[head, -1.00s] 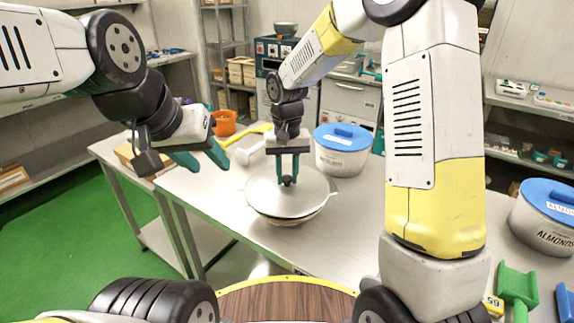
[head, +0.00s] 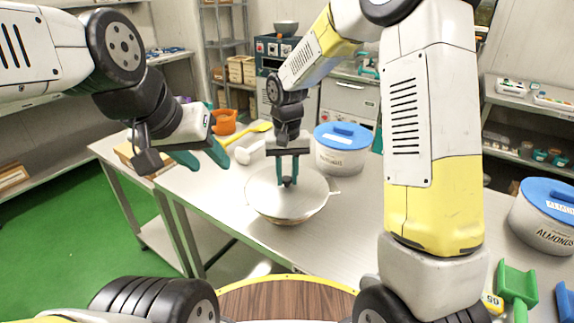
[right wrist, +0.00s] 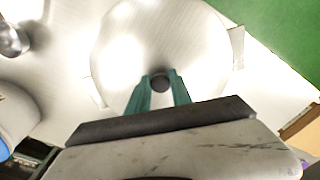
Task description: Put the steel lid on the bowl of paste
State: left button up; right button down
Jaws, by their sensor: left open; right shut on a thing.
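The round steel lid (head: 262,196) lies over the bowl of paste (head: 285,222) on the table; it also shows in the right wrist view (right wrist: 190,50). My right gripper (head: 287,180) points down and is shut on the lid's dark knob (right wrist: 160,83). The lid covers the bowl's mouth, so the paste is hidden. Some of the bowl's rim and a side handle (head: 334,192) show past the lid. I cannot tell whether the lid is fully seated. My left gripper (head: 203,157) is open and empty, to the left of the bowl.
A white tub with a blue lid (head: 343,148) stands behind and right of the bowl. A yellow utensil (head: 259,127), a white item (head: 247,154) and an orange container (head: 224,121) are at the back. An almonds tub (head: 543,222) and green scoop (head: 517,284) lie right. The table's front is clear.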

jog(key=c, duration=1.1)
grip_release()
jog(key=o, duration=0.6)
jog(key=shift+r, duration=0.1)
jog(key=shift+r, duration=3.4)
jog(key=shift+r, duration=0.1)
